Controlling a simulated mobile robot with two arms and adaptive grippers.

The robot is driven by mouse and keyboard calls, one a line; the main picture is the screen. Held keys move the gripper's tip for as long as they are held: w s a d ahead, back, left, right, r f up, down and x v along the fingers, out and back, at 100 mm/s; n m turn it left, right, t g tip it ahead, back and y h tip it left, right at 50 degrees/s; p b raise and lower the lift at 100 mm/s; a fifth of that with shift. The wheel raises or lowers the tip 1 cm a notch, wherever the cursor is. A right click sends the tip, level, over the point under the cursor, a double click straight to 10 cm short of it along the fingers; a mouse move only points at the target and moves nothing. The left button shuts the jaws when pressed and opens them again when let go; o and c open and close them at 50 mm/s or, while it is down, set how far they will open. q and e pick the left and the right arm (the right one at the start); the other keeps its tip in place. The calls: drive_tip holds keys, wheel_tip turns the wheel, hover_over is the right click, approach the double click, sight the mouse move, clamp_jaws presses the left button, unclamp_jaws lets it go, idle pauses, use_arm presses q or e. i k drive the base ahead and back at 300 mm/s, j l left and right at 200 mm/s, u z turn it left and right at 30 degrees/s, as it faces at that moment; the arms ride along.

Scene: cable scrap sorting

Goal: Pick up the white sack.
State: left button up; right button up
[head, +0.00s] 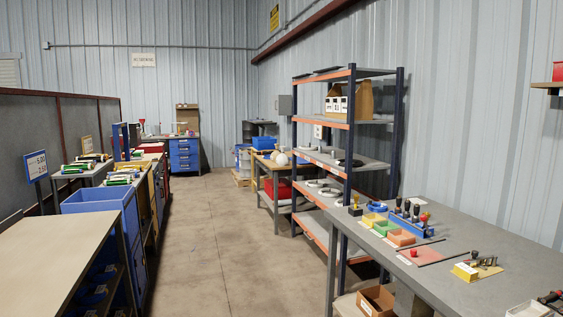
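I cannot make out a white sack for sure in the head view. Small pale rounded items (282,159) sit on a wooden-topped table (268,168) in the middle distance, too small to identify. Neither of my grippers is in view.
A concrete aisle (205,235) runs clear down the middle. Benches and a blue bin (100,202) line the left. A shelving rack (350,135) and a grey workbench (470,250) with stamps and coloured trays stand right. A blue drawer cabinet (184,156) stands at the back.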

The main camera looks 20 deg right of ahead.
sight(283, 160)
drive_tip(key=i+z, duration=0.3)
drive_tip(key=i, duration=6.55)
drive_tip(key=i+z, duration=0.1)
drive_tip(key=i, duration=0.4)
drive_tip(key=i+j+z, duration=0.1)
drive_tip(key=i, duration=0.35)
drive_tip(key=i+j+z, duration=0.15)
drive_tip(key=i, duration=0.3)
drive_tip(key=i+j+z, duration=0.1)
drive_tip(key=i+j, duration=0.15)
drive_tip(key=i, duration=0.2)
